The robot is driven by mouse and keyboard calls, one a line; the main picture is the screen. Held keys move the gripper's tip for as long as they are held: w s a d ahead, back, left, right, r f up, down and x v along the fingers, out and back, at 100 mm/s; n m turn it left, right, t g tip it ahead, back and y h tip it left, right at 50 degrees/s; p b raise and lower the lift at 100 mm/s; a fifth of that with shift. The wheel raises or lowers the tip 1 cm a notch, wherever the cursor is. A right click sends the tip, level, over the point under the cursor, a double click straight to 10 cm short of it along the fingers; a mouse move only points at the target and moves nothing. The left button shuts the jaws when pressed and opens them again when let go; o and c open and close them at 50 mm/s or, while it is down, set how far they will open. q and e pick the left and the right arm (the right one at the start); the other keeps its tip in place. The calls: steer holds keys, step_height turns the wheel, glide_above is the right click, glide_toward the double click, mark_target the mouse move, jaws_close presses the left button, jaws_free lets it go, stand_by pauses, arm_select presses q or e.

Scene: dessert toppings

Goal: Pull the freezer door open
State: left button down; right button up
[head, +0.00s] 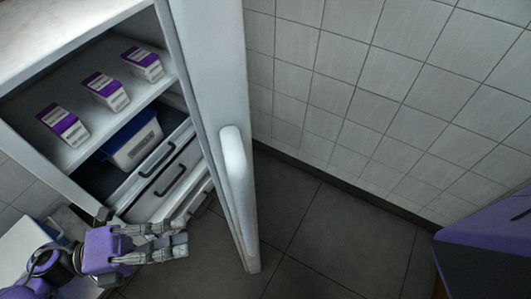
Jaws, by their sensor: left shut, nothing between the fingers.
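The white freezer door (195,60) stands wide open, swung out to the right of the cabinet, its edge toward me. Its pale upright handle (233,155) is on the door's outer side. The freezer (25,95) shows its inside. My left gripper (185,238) is at the lower left, in front of the lower drawers and left of the door's bottom part. Its fingers are shut and empty, apart from the handle. My right gripper is not in view.
Three purple-and-white cartons (105,90) stand on the upper shelf. A blue-and-white tub (133,140) sits below, above drawers with dark handles (169,181). A tiled wall (375,90) is at the right. A purple object (490,225) is at the right edge. Dark floor (325,240) is clear.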

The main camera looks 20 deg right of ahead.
arm_select(q)
steer(key=s+d, duration=0.1)
steer(key=d, duration=0.7)
steer(key=shift+s+d, duration=0.2)
steer(key=shift+d, duration=0.1)
